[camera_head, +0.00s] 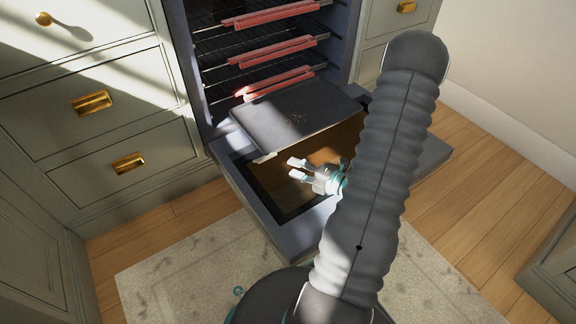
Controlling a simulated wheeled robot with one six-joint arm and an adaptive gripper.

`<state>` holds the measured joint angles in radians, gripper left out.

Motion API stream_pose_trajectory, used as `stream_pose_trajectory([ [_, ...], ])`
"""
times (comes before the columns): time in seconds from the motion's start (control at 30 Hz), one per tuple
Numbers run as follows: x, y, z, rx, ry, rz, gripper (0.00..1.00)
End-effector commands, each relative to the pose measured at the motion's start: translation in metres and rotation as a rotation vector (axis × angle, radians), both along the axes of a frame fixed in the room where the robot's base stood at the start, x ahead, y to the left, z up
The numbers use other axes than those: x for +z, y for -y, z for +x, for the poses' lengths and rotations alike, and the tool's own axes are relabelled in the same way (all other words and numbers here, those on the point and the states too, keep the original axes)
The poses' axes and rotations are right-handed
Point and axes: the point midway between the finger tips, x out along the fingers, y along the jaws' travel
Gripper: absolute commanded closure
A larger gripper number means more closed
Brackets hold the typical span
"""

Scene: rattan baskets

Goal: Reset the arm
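My gripper (297,169) is in the middle of the camera_head view, above the lowered oven door (290,233). Its two pale fingers point left and are spread apart, with nothing seen between them. My grey ribbed arm (385,160) rises from the bottom of the picture and hides part of the door and the gripper's wrist. A dark flat tray (300,115) sticks out of the oven just beyond the gripper. I cannot tell whether the fingers touch the tray or the door.
The open oven (225,75) holds several wire racks with red front guards (275,83). Grey cabinets with brass handles (128,163) flank it. A pale rug (180,275) lies on the wooden floor (460,220). Another cabinet (555,260) stands at the lower right. Floor shows clear right of the door.

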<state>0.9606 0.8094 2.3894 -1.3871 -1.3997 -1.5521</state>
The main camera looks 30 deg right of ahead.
Motion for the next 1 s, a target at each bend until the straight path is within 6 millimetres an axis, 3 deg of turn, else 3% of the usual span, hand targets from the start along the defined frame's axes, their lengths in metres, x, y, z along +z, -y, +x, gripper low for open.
stream_pose_trajectory([
  [0.67,0.001,0.002,-0.003,-0.001,-0.003,-0.001,0.62],
  [0.87,0.015,0.005,0.012,-0.028,-0.082,-0.040,0.62],
  [1.0,0.036,0.011,0.032,-0.096,-0.192,-0.080,0.62],
])
